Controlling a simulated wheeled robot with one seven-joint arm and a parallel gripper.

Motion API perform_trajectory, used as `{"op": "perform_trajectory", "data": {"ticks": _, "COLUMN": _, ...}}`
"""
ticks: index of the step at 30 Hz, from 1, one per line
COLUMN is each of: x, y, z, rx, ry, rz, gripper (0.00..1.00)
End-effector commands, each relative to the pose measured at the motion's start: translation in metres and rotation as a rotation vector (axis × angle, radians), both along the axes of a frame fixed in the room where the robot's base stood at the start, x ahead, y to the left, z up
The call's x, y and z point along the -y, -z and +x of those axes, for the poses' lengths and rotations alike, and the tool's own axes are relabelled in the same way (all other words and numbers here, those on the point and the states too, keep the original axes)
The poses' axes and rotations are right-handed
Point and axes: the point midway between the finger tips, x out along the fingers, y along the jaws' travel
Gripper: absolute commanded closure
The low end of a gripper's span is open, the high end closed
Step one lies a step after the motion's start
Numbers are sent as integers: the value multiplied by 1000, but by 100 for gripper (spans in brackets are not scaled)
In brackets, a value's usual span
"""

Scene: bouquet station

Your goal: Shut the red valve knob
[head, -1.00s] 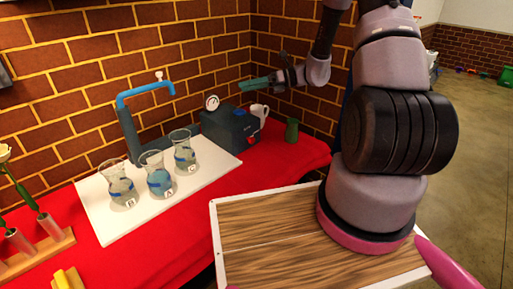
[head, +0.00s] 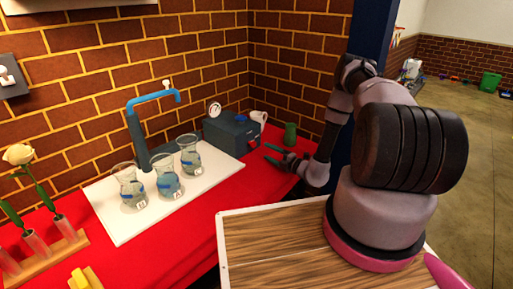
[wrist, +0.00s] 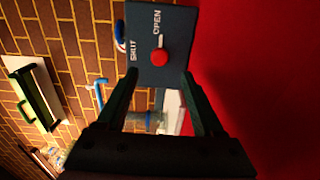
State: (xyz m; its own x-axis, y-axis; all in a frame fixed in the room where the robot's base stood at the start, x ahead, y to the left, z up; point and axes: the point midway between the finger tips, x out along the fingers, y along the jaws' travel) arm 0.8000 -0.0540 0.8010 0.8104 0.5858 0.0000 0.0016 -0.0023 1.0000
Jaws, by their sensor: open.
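The red valve knob (wrist: 159,57) is on the face of a dark blue box (wrist: 172,22) in the wrist view. The face reads SHUT and OPEN, and a white mark beside the knob lies on the OPEN side. In the head view the box (head: 222,133) stands at the back of the red table, and its knob face is seen only at a slant. My gripper (head: 270,154) is open and empty, a little to the right of the box. In the wrist view its fingers (wrist: 160,78) lie either side of the knob's line, apart from the knob.
A white mug (head: 259,117) and a green cup (head: 290,135) stand near the box. A gauge (head: 214,109) sits atop the box. Red table cloth is bare in front of the box.

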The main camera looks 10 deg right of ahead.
Motion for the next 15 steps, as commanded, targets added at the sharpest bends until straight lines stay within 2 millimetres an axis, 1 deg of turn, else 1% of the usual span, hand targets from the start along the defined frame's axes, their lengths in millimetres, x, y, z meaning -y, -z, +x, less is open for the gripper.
{"op": "perform_trajectory", "data": {"ticks": 1, "x": -8, "y": -1, "z": 9, "rx": 5, "ry": -5, "rz": -1, "gripper": 31}}
{"op": "perform_trajectory", "data": {"ticks": 3, "x": -16, "y": -1, "z": 20, "rx": 4, "ry": -5, "rz": -2, "gripper": 31}}
{"op": "perform_trajectory", "data": {"ticks": 9, "x": -36, "y": -1, "z": 48, "rx": 3, "ry": -4, "rz": -3, "gripper": 31}}
{"op": "perform_trajectory", "data": {"ticks": 15, "x": -47, "y": -1, "z": 64, "rx": 2, "ry": -4, "rz": -3, "gripper": 31}}
